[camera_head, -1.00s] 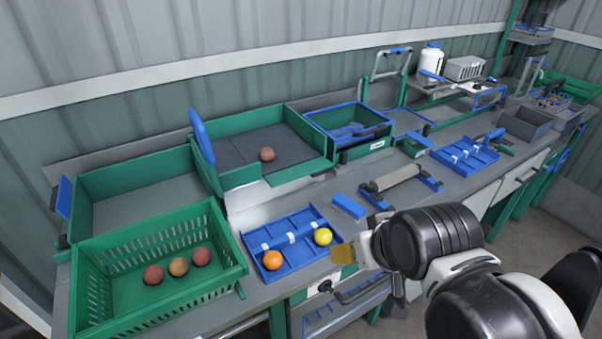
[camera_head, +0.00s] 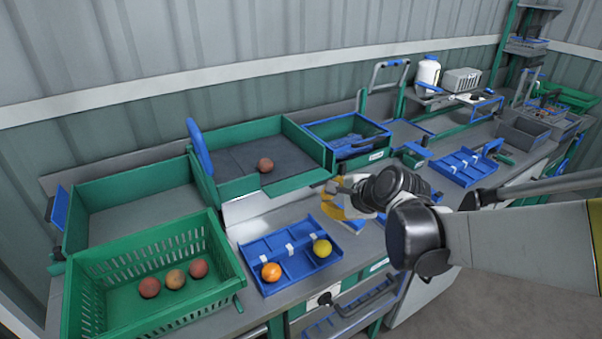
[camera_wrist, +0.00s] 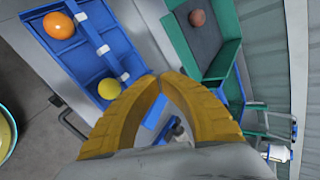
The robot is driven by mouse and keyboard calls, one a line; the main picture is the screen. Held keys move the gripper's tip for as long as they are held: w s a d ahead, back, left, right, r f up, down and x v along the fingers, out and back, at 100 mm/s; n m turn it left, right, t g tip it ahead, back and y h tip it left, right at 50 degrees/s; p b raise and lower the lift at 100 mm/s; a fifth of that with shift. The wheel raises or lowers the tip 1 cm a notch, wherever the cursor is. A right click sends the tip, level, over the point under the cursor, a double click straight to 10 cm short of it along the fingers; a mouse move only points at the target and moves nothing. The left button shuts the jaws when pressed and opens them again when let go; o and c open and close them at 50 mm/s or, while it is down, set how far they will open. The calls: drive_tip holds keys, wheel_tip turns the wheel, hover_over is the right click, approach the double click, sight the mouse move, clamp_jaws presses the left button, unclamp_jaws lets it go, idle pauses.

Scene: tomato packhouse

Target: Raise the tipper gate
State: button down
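The tipper (camera_head: 240,186) is a green-walled bin with a dark floor, at mid-bench in the head view; a red tomato (camera_head: 265,165) lies in it. A blue paddle-shaped part (camera_head: 200,148) stands upright at its left side. I cannot tell for sure which part is the gate. My gripper (camera_head: 331,203) has yellow fingers and hovers over the bench, right of and in front of the tipper, apart from it. In the wrist view my gripper (camera_wrist: 160,78) has its fingertips together with nothing seen between them. The tipper wall (camera_wrist: 224,60) shows at the upper right there.
A blue divided tray (camera_head: 300,281) holds an orange and a yellow tomato in front of the tipper. A green crate (camera_head: 90,262) with three tomatoes stands at left. A blue-rimmed bin (camera_head: 345,165) adjoins the tipper's right. Another blue tray (camera_head: 465,180) lies farther right.

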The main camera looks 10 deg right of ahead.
drive_tip(key=w+d+f+m+t, duration=0.3)
drive_tip(key=w+d+f+m, duration=0.4)
drive_tip(key=w+f+m, duration=0.5)
drive_tip(key=w+a+b, duration=0.1)
drive_tip(key=w, duration=0.1)
drive_tip(key=w+a+f+m+b, duration=0.1)
drive_tip(key=w, duration=0.1)
drive_tip(key=w+a+m+b, duration=0.1)
drive_tip(key=w+b, duration=0.1)
drive_tip(key=w, duration=0.1)
drive_tip(key=shift+w+f+y, duration=0.1)
drive_tip(key=shift+f+y, duration=0.1)
drive_tip(key=shift+y, duration=0.2)
drive_tip(key=shift+d+r, duration=0.1)
